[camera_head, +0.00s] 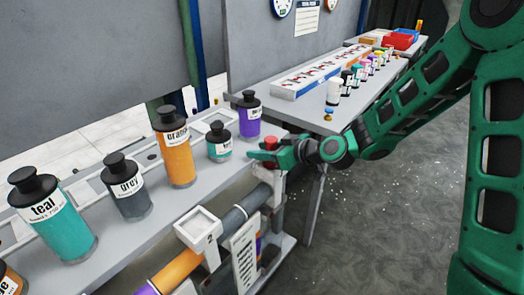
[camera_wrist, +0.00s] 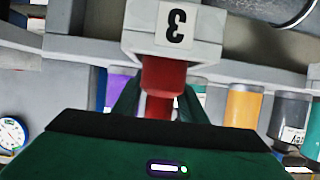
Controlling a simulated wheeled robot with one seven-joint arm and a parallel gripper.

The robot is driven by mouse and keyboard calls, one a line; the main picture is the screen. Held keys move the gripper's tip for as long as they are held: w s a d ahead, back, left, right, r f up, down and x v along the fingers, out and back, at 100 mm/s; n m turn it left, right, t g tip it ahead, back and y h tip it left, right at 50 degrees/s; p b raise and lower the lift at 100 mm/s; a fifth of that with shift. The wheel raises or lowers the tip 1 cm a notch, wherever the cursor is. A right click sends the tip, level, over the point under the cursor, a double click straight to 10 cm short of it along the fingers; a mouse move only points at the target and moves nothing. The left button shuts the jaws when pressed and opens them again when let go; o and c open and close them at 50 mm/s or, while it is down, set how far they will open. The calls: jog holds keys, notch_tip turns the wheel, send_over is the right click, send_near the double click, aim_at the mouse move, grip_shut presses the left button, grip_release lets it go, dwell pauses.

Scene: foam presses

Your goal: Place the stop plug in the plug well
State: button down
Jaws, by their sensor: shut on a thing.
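The red stop plug (camera_wrist: 165,75) is between the two green fingers of my gripper (camera_wrist: 159,100) in the wrist view. My gripper is shut on it. The plug's far end meets a pale block marked 3 (camera_wrist: 195,50), seen upside down; I cannot tell whether it is inside the block or only in front of it. In the head view my gripper (camera_head: 262,157) is at the front edge of the bench, with a bit of red showing above it. A square white open-topped well (camera_head: 201,226) stands on the pipe to the lower left.
Bottles labelled teal (camera_head: 62,225), grey (camera_head: 128,190) and orange (camera_head: 177,150) stand along the bench, with a small teal one (camera_head: 220,145) and a purple one (camera_head: 249,118) close behind my gripper. A farther table (camera_head: 350,110) carries small bottles. Open floor lies to the right.

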jog(key=c, duration=1.1)
grip_release()
jog(key=v, duration=1.2)
